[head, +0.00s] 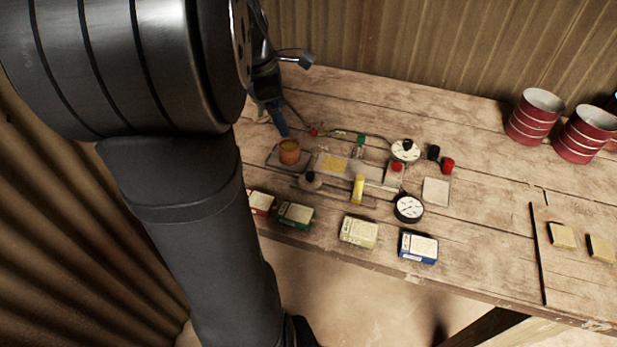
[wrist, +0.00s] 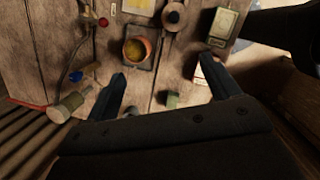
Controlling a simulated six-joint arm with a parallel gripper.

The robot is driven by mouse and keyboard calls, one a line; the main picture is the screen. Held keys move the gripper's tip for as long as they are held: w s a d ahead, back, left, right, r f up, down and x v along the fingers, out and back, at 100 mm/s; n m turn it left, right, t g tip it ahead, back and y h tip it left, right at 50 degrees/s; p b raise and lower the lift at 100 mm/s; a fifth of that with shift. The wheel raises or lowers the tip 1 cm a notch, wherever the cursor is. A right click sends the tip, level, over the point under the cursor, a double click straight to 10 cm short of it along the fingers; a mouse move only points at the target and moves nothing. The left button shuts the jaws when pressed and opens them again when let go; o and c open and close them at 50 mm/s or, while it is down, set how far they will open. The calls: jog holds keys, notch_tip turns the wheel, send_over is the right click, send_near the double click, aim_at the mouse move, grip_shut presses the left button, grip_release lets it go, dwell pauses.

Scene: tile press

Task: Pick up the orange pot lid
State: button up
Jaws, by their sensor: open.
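An orange round pot (head: 289,152) with an ochre-yellow top stands on a dark square plate (head: 272,161) at the left of the bench group. In the wrist view the orange pot (wrist: 127,58) sits on its plate (wrist: 152,34), with yellow inside its rim. I cannot make out a separate orange lid. My gripper (wrist: 162,70) is open and empty in the wrist view. The pot shows beyond the fingers, above the gap and nearer the left finger, apart from both.
A dark knobbed disc (head: 311,181) lies beside the pot, also in the wrist view (wrist: 174,15). A green box (head: 296,215) and red box (head: 262,202) line the front edge. A yellow tube (head: 358,189), gauges and hoses crowd the right. Red cans (head: 535,117) stand far right.

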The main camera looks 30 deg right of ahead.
jog(key=s+a+f+n+h, duration=0.1)
jog(key=s+a+f+n, duration=0.1)
jog(key=s+f+n, duration=0.15)
send_near(310, 174)
jog(key=shift+h, duration=0.3)
jog(key=f, duration=0.5)
jog(key=shift+s+d, duration=0.3)
jog(key=shift+d, duration=0.05)
jog(key=shift+w+d+x, duration=0.1)
jog(key=shift+d+x, duration=0.05)
jog(key=shift+x, duration=1.2)
jog(key=shift+w+d+x, duration=0.1)
jog(key=shift+d+x, duration=0.05)
jog(key=shift+x, duration=1.2)
jog(key=shift+r, duration=0.2)
jog(key=c, duration=1.1)
jog(key=shift+o, duration=0.2)
